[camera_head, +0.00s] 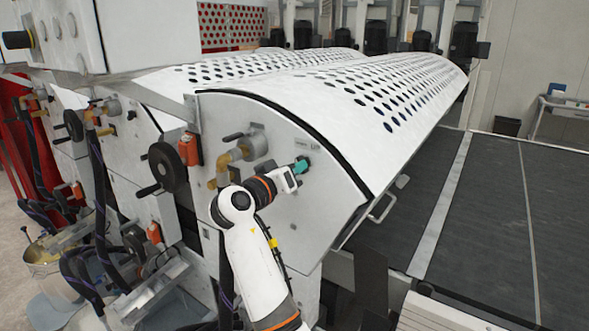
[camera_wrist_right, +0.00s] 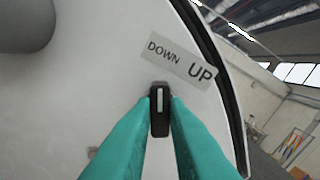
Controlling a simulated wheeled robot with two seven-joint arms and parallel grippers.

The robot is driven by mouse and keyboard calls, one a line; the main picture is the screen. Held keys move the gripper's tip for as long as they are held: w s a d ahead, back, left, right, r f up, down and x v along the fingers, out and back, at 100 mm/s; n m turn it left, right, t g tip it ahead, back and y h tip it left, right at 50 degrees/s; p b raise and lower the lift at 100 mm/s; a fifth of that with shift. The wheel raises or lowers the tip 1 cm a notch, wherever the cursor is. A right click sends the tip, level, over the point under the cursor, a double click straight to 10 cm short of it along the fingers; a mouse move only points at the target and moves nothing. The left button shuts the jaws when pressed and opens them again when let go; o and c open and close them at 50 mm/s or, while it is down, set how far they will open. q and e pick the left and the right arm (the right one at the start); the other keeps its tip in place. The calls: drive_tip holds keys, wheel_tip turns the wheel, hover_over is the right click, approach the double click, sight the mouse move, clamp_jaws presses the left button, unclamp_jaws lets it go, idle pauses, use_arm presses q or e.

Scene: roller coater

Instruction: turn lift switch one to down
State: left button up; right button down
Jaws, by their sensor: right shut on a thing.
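The lift switch is a small black knob with a white line (camera_wrist_right: 159,101) on the white side panel of the coater. A label reading DOWN and UP (camera_wrist_right: 178,59) sits above it in the wrist view. In the head view the right gripper (camera_head: 301,166) is at the panel and covers the switch. My left gripper is not in view.
A brass elbow fitting (camera_head: 240,152) and a black handwheel (camera_head: 167,167) are on the machine left of my right gripper. A perforated white cover (camera_head: 385,95) curves above the panel. A metal handle (camera_head: 383,208) sticks out to the right. A dark conveyor (camera_head: 490,215) lies at the right.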

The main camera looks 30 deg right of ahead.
idle(0.4)
drive_tip(key=c, duration=1.4)
unclamp_jaws()
drive_tip(key=shift+c, duration=0.2)
